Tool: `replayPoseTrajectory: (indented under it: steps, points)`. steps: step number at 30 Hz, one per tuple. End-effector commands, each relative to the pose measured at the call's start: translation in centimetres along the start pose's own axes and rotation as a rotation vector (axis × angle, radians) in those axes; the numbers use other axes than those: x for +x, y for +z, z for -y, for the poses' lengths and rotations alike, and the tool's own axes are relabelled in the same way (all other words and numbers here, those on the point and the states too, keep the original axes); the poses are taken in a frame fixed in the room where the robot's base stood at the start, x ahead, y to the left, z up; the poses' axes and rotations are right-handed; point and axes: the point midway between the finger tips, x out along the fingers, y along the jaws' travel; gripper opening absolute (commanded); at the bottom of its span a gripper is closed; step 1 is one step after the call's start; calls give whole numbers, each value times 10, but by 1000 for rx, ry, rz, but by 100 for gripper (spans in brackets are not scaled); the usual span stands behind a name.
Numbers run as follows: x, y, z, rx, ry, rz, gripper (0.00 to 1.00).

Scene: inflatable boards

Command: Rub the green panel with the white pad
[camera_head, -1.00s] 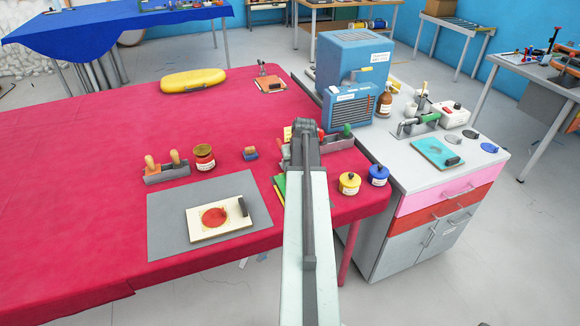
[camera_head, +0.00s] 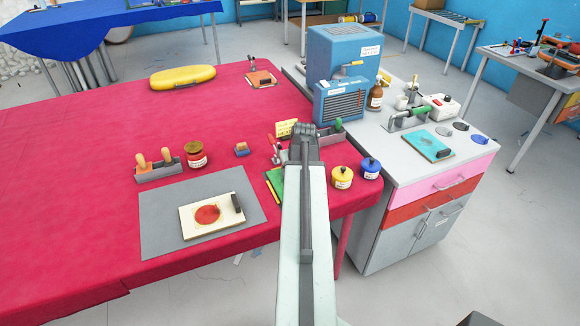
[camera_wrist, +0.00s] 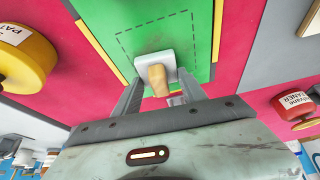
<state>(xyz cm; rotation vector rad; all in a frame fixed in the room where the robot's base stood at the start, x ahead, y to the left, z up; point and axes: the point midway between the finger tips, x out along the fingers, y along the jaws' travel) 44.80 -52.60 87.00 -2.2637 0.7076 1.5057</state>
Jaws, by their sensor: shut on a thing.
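The green panel (camera_head: 276,178) lies on the red-covered table near its right end, partly hidden by my arm in the head view. In the wrist view the green panel (camera_wrist: 190,28) bears a dashed rectangle and has yellow strips along its sides. My gripper (camera_wrist: 158,86) is shut on the white pad (camera_wrist: 170,62) by its tan handle. The pad is over the panel, at the near edge of the dashed rectangle. I cannot tell whether it touches the panel. In the head view my arm hides the pad and fingertips.
A yellow pot (camera_head: 342,177) and a blue pot (camera_head: 370,168) stand right of my arm. A grey mat (camera_head: 158,225) with a cream board (camera_head: 190,227) lies to the left. Bare red table spreads further left.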

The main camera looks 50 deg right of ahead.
Motion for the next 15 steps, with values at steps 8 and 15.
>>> replayPoseTrajectory:
  steps: [8, 15]
  points:
    - [-2, 7, 0, 1, 0, 0, 17]
    - [-9, 30, -1, 0, 0, 1, 17]
